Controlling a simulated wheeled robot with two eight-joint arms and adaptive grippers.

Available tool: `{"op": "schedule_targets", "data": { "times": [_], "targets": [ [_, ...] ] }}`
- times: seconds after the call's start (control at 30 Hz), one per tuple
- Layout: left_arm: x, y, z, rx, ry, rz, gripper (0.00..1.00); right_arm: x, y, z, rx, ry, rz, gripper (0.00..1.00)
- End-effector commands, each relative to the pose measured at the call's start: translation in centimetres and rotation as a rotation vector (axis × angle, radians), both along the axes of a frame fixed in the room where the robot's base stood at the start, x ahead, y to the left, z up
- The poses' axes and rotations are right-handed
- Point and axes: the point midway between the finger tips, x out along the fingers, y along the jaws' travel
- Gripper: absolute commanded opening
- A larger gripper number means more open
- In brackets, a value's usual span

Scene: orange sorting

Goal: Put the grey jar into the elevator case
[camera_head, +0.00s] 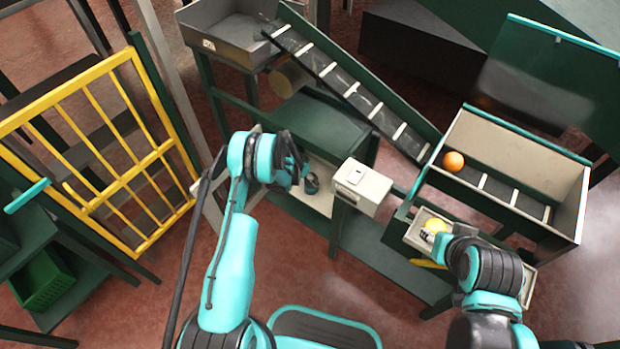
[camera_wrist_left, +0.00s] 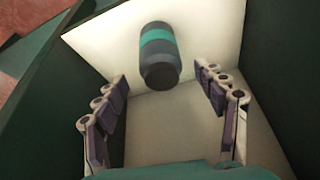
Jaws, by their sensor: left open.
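The grey jar (camera_wrist_left: 158,60), dark with a teal band, is on a pale panel inside a dark-green-sided, light-lined compartment (camera_wrist_left: 210,30), which looks like the elevator case. My left gripper (camera_wrist_left: 160,76) is open, its fingers on both sides with the jar's near end roughly between or just beyond the tips; I cannot tell if they touch. In the head view, my left gripper (camera_head: 298,175) reaches into the green case with a pale floor (camera_head: 318,205), and a dark rounded piece there may be the jar. My right gripper (camera_head: 437,236) is beside a tray at right; its jaws are unclear.
A grey box (camera_head: 362,187) stands right of the case. An orange (camera_head: 453,161) sits in the walled bin (camera_head: 560,190), below a sloping conveyor (camera_head: 345,80). A yellow gate (camera_head: 105,160) stands at left.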

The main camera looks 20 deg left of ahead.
Motion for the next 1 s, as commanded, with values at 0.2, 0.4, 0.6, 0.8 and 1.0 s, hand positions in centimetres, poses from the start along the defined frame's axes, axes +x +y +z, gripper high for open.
{"op": "schedule_targets", "data": {
  "times": [0.2, 0.4, 0.6, 0.8, 1.0],
  "targets": [
    [-1.6, 0.9, 4.6, -0.001, 0.0, 0.002, 0.71, 0.0, 0.0, 1.9, 0.0, 0.0, 0.0, 0.4],
    [-2.3, 1.3, 6.3, 0.0, 0.0, 0.001, 0.71, 0.0, 0.0, 2.4, 0.0, 0.0, 0.0, 0.4],
    [-2.4, 1.3, 6.4, 0.0, 0.0, 0.0, 0.71, 0.0, 0.0, 2.3, 0.0, 0.0, 0.0, 0.4],
    [-2.4, 1.3, 6.4, 0.0, 0.0, 0.0, 0.71, 0.0, 0.0, 2.3, 0.0, 0.0, 0.0, 0.4],
    [-2.4, 1.3, 6.4, 0.0, 0.0, 0.001, 0.71, 0.0, 0.0, 2.3, 0.0, 0.0, 0.0, 0.4]
  ]
}}
